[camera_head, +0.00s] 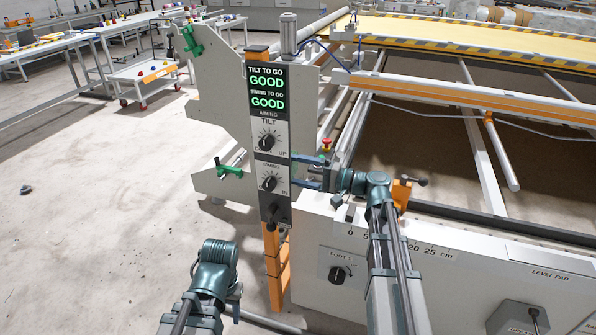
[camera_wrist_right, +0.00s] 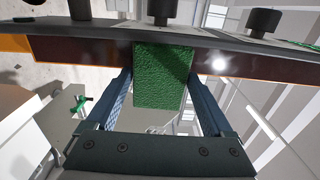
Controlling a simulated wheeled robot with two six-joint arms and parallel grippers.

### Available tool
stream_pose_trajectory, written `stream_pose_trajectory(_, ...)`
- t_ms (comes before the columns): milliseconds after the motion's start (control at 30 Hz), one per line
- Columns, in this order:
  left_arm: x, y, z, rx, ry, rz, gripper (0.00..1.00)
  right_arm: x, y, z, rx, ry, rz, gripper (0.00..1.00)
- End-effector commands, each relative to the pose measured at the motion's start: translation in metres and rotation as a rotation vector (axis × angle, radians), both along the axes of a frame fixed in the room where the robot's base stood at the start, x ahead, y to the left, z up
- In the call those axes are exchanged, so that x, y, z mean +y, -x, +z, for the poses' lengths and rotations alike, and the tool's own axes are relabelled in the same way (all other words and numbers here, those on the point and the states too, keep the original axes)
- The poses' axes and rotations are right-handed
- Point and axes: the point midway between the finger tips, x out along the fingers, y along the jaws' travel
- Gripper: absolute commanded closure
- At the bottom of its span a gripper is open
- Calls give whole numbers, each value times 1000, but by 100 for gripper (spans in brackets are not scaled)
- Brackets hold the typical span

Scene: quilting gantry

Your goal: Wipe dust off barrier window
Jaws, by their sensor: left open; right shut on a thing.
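The barrier window (camera_wrist_right: 105,52) is a long dark reddish-brown strip along the side of the control post (camera_head: 268,130). It crosses the right wrist view and carries a bright glint; I cannot make out dust on it. My right gripper (camera_head: 308,173) is at the post's right side. It is shut on a green textured pad (camera_wrist_right: 163,78), whose far end overlaps the strip; whether it presses on it is unclear. My left gripper (camera_head: 220,252) is low in front, left of the post's foot, open and empty as far as I see; its fingers are mostly hidden.
The post's front has black knobs (camera_head: 268,141) and a display (camera_head: 267,92) reading GOOD twice. A white cabinet (camera_head: 450,262) with a centimetre scale stands at the right. Green handles (camera_head: 229,168) stick out left of the post. The floor (camera_head: 90,210) at left is mostly clear.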

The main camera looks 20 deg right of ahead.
Motion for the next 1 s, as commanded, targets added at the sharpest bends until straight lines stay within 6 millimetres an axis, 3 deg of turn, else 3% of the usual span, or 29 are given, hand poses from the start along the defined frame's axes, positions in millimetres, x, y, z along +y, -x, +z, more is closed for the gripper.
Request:
stream_pose_trajectory(533,0,0,3,0,0,0,50,6,-4,3,0,0,0,58)
stream_pose_trajectory(1000,0,0,40,0,0,0,50,4,-3,40,0,0,0,58)
